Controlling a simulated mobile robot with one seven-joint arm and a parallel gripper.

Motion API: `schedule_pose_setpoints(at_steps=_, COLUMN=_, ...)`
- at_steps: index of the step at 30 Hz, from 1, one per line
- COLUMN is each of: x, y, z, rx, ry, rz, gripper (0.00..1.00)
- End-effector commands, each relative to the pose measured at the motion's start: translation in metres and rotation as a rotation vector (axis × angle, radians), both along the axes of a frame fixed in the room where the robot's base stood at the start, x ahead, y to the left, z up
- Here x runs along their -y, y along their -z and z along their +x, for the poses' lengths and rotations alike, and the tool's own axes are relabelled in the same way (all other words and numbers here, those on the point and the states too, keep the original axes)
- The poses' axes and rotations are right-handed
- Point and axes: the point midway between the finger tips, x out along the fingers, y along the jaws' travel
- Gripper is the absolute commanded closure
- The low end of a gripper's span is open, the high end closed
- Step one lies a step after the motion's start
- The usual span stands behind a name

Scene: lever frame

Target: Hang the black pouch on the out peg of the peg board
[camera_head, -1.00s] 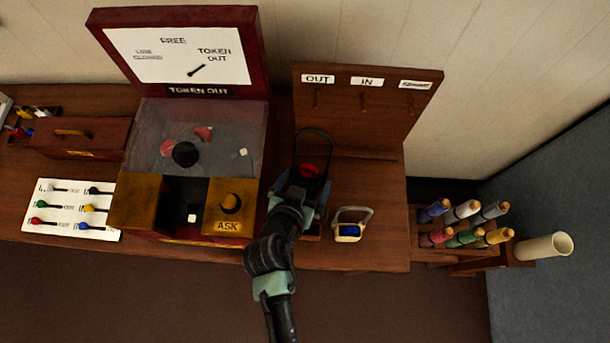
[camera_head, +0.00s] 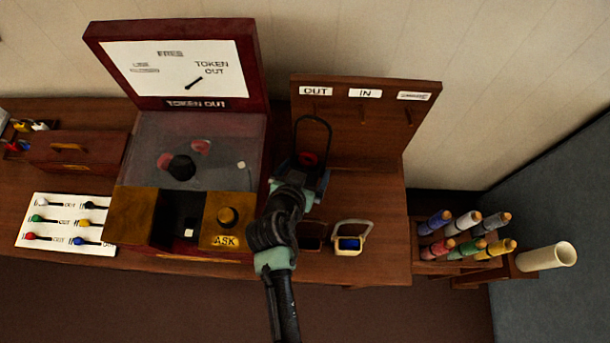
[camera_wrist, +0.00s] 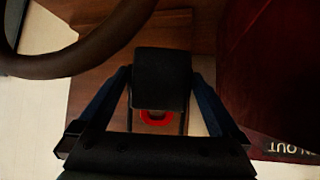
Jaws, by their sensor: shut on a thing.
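My gripper (camera_head: 304,180) is shut on the black pouch (camera_head: 309,156), whose tall black loop handle (camera_head: 313,120) stands up above it. A red thing (camera_head: 307,158) shows in the pouch. In the wrist view the pouch (camera_wrist: 162,75) sits between the fingers, with the red piece (camera_wrist: 157,117) below it and a big dark curve at the upper left. The peg board (camera_head: 365,145) stands behind, with OUT, IN and a third label. The out peg (camera_head: 315,109) shows small near the handle's top. I cannot tell whether the handle touches it.
A red cabinet (camera_head: 250,60) with a glass-topped box and brass blocks stands close to my gripper's left. A small brown tray (camera_head: 312,240) and a cream pouch (camera_head: 352,232) lie in front of the board. Coloured rolls (camera_head: 465,240) stand at the right.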

Motion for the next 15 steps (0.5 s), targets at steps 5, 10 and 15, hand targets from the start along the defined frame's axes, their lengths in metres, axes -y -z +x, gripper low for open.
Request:
schedule_pose_setpoints(at_steps=5, x=-0.001, y=0.0, z=0.012, rx=0.005, ry=-0.001, rz=0.001, gripper=0.5)
schedule_pose_setpoints(at_steps=10, x=0.0, y=0.006, z=0.021, rx=0.004, ry=0.0, rz=0.0, gripper=0.5)
schedule_pose_setpoints(at_steps=15, x=0.0, y=0.009, z=0.026, rx=0.003, ry=0.0, rz=0.001, gripper=0.5)
